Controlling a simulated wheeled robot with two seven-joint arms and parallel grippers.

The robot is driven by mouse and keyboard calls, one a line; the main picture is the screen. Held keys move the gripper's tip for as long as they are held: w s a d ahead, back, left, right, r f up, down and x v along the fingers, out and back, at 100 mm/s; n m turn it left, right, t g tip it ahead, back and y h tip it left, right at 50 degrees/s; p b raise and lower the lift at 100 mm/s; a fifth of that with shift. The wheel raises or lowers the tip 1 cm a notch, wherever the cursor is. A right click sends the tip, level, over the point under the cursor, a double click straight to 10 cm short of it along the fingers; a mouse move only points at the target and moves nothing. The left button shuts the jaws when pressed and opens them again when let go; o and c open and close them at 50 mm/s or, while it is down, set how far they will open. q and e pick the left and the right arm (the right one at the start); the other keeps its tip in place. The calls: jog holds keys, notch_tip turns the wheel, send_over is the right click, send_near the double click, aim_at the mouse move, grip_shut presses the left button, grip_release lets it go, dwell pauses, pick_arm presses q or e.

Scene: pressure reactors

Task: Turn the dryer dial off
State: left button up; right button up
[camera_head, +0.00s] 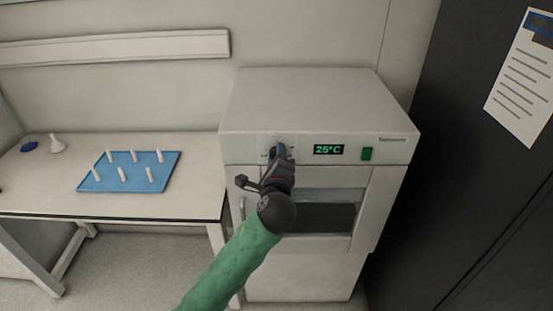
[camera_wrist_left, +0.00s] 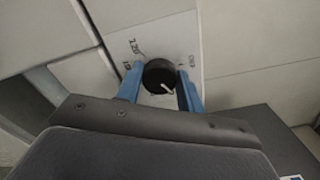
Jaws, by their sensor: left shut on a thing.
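The dryer (camera_head: 320,100) is a white box-shaped unit with a front panel. Its green display (camera_head: 328,149) reads 25°C. The black round dial (camera_wrist_left: 159,77) with a white pointer mark shows in the left wrist view, with printed marks around it. The pointer is toward the lower right in that view. My left gripper (camera_wrist_left: 160,84) has its blue fingers on either side of the dial, shut on it. In the head view my left gripper (camera_head: 278,156) is at the panel left of the display and covers much of the dial. My right gripper is not in view.
A green switch (camera_head: 367,153) sits right of the display. A white table (camera_head: 40,190) with a blue peg tray (camera_head: 130,181) stands left of the dryer. A dark cabinet (camera_head: 450,150) stands on the right. A window shows below the panel.

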pick_arm(q)
jog(key=n+b, duration=0.2)
jog(key=n, duration=0.9)
jog(key=shift+f, duration=0.15)
jog(key=o, duration=1)
jog(key=shift+s+b, duration=1.4)
jog(key=shift+s, duration=2.5)
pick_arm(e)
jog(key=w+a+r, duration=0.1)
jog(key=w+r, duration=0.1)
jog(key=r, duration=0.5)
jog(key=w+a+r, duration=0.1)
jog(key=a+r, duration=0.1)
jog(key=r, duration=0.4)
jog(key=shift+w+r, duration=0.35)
